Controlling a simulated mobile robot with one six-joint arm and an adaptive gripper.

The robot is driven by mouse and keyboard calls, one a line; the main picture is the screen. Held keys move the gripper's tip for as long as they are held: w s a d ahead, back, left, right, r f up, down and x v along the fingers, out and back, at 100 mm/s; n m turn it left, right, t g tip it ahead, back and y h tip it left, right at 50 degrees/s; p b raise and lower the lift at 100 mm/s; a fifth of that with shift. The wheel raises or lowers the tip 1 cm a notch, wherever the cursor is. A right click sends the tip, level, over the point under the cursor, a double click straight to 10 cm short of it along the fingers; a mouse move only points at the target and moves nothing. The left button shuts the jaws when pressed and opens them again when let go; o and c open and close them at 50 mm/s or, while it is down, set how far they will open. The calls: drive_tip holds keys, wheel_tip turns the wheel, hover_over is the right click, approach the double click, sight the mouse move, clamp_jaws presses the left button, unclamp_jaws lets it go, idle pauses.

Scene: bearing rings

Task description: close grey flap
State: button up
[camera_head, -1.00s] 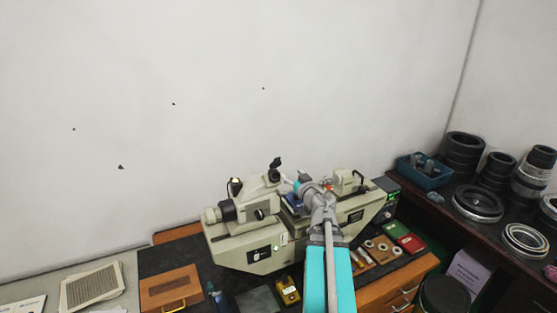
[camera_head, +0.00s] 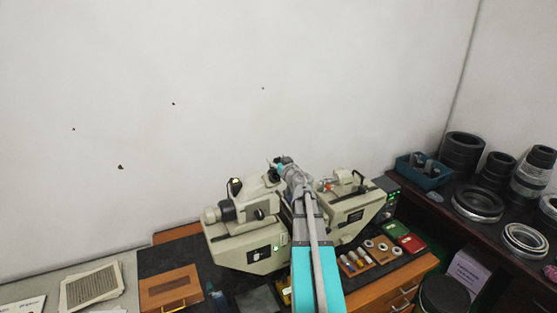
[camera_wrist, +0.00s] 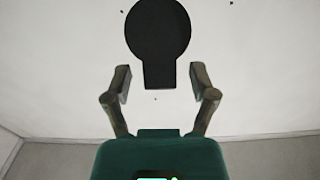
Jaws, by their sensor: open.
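A beige measuring machine (camera_head: 240,258) stands on the dark bench top against the wall. My gripper (camera_head: 280,163) is beside the upper part of its left head, partly hiding it. In the wrist view my gripper (camera_wrist: 161,80) is open, with its two fingers apart and nothing gripped. A black keyhole-shaped piece (camera_wrist: 157,30), a round disc with a short stem, stands ahead of the fingers against the wall. Its stem lies between the fingers in the picture; contact cannot be told. It looks black, so I cannot tell whether it is the grey flap.
A wooden tray with small rings (camera_head: 367,257) lies right of my arm, near a green box (camera_head: 395,229) and a red box (camera_head: 411,243). A wooden box (camera_head: 170,286) is at left. Bearing rings (camera_head: 478,204) fill the right shelf.

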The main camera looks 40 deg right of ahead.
clamp_jaws()
drive_tip(key=shift+d, duration=0.35)
drive_tip(key=shift+a, duration=0.3)
drive_tip(key=shift+d, duration=0.1)
drive_tip(key=shift+f+b, duration=0.1)
drive_tip(key=shift+b, duration=0.2)
